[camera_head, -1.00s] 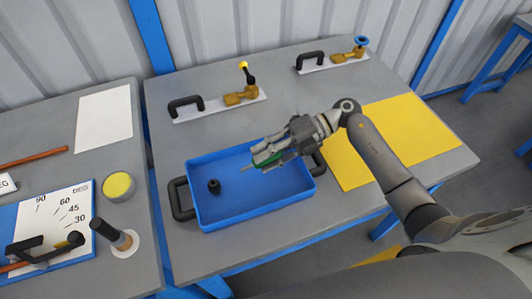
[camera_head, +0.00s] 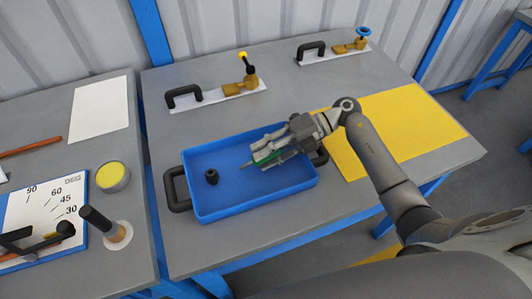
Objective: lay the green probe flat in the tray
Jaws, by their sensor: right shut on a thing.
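The blue tray (camera_head: 215,214) with black side handles stands on the grey table. My right gripper (camera_head: 264,155) is over the right part of the tray and is shut on the green probe (camera_head: 265,156). The probe lies roughly level between the fingers, its thin tip pointing left. The fingers hide much of it, and I cannot tell whether it touches the tray floor. My left gripper is not in view.
A small black cylindrical piece (camera_head: 211,176) stands in the tray's left part. A yellow mat (camera_head: 405,135) lies to the right. Two valve fixtures on white plates, one with a yellow knob (camera_head: 243,56) and one with a blue handwheel (camera_head: 363,32), stand behind. A second table with a gauge board (camera_head: 45,205) is at left.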

